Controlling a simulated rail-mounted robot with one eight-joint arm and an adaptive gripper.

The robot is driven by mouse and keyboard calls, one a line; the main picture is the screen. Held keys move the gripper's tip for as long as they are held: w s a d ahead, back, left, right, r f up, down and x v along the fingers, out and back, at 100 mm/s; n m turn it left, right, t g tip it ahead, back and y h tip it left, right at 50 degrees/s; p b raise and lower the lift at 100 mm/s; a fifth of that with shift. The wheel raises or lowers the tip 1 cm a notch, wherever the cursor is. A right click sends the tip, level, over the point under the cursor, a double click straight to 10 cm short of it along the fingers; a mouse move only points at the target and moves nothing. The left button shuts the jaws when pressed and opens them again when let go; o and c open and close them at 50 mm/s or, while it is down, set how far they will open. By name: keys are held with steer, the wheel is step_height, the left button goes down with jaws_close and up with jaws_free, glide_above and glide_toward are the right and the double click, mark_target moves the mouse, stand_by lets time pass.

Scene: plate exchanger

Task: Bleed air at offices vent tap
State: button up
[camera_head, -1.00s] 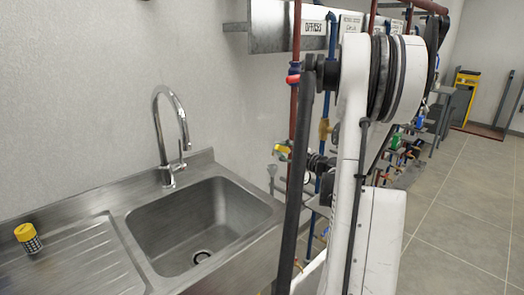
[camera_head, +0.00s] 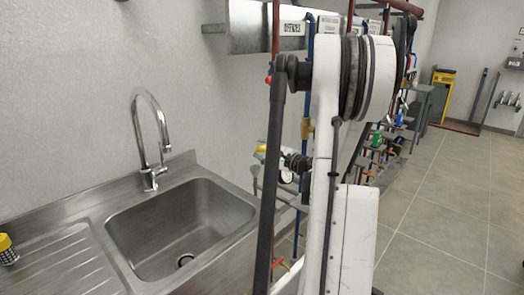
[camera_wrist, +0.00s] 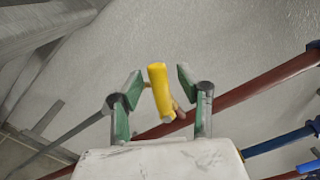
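In the wrist view a yellow tap handle (camera_wrist: 158,88) stands between the two green-padded fingers of my gripper (camera_wrist: 157,86). My gripper is open, with a visible gap on each side of the handle. A small brownish fitting shows behind the handle, beside a red pipe (camera_wrist: 240,96). In the head view a yellow piece (camera_head: 261,149) shows just left of my arm, below the OFFICES sign (camera_head: 292,28). My arm hides much of the pipework there, and the fingers are hard to make out in that view.
A steel sink (camera_head: 180,230) with a curved faucet (camera_head: 150,140) stands on the left. A yellow-capped container (camera_head: 7,250) is at the left edge. More pipes and valves (camera_head: 378,140) run behind my arm. The tiled floor (camera_head: 440,210) on the right is clear.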

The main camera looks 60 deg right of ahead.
steer(key=shift+s, duration=0.15)
steer(key=s+a, duration=0.1)
steer(key=s, duration=1)
steer(key=shift+s+a, duration=0.3)
steer(key=shift+a, duration=0.1)
steer(key=shift+a, duration=0.1)
